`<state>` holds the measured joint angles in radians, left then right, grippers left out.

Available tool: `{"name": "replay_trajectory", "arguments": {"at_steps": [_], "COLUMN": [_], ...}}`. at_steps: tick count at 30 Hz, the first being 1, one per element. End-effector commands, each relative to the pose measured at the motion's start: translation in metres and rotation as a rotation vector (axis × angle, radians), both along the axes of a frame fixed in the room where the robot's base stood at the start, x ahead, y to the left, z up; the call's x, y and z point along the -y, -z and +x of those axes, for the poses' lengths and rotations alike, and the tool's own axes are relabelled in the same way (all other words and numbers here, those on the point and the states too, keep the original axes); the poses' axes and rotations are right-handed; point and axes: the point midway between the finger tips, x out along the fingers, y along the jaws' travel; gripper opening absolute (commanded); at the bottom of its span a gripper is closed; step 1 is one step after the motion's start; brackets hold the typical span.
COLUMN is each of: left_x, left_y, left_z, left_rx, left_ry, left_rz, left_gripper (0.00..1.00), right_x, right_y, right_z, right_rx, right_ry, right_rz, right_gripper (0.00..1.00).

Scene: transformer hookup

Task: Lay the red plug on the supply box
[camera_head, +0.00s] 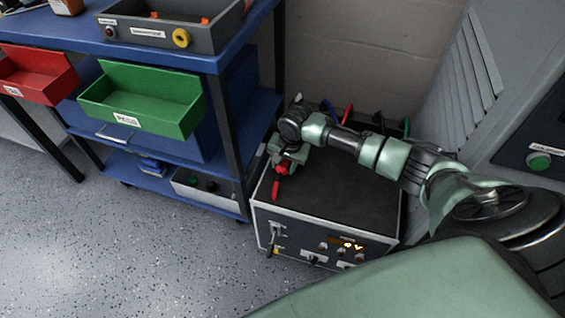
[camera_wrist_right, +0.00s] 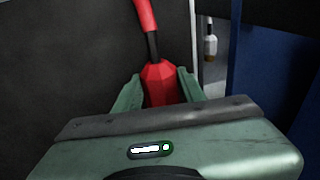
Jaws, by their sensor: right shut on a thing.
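The red plug (camera_head: 281,168) is in my right gripper (camera_head: 283,163), over the left part of the top of the supply box (camera_head: 340,193). In the right wrist view the red plug (camera_wrist_right: 160,84) sits between the two green fingers, with its dark neck and red lead running up and away. I cannot tell whether the plug touches the box top. The supply box is a grey case with a black top, a lever and lit indicators on its front. My left gripper does not show.
A blue shelf cart (camera_head: 225,45) stands left of the box, with a green bin (camera_head: 140,98) and a red bin (camera_head: 36,76) on its side. Coloured leads rise behind the box. A grey cabinet (camera_head: 520,60) stands at right. The right part of the box top is bare.

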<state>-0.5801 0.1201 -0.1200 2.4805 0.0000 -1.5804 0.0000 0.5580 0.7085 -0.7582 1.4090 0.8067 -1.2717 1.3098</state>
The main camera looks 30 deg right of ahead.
Motion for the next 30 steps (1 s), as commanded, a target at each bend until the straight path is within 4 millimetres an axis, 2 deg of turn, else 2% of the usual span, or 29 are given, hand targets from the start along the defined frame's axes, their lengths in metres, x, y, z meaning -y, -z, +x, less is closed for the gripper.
{"name": "replay_trajectory", "arguments": {"at_steps": [5, 6, 9, 24, 27, 30], "left_x": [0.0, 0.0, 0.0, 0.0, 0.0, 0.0], "left_y": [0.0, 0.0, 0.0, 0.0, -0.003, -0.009], "left_z": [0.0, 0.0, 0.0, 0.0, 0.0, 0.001], "left_rx": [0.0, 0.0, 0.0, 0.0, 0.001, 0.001], "left_ry": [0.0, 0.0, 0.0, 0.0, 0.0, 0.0], "left_rz": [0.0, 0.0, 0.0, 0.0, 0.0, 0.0], "left_gripper": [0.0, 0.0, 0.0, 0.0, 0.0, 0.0], "right_x": [0.0, 0.0, 0.0, 0.002, 0.003, 0.002], "right_y": [0.001, 0.001, 0.001, 0.004, -0.003, -0.019], "right_z": [0.0, -0.001, -0.001, -0.004, -0.006, -0.007], "right_rx": [-0.001, -0.001, -0.003, -0.013, -0.013, -0.008], "right_ry": [0.0, 0.0, 0.0, 0.002, 0.002, 0.001], "right_rz": [0.0, 0.0, -0.001, -0.006, -0.006, -0.005], "right_gripper": [0.0, 0.42, 0.65, 0.65, 0.65, 0.65]}}
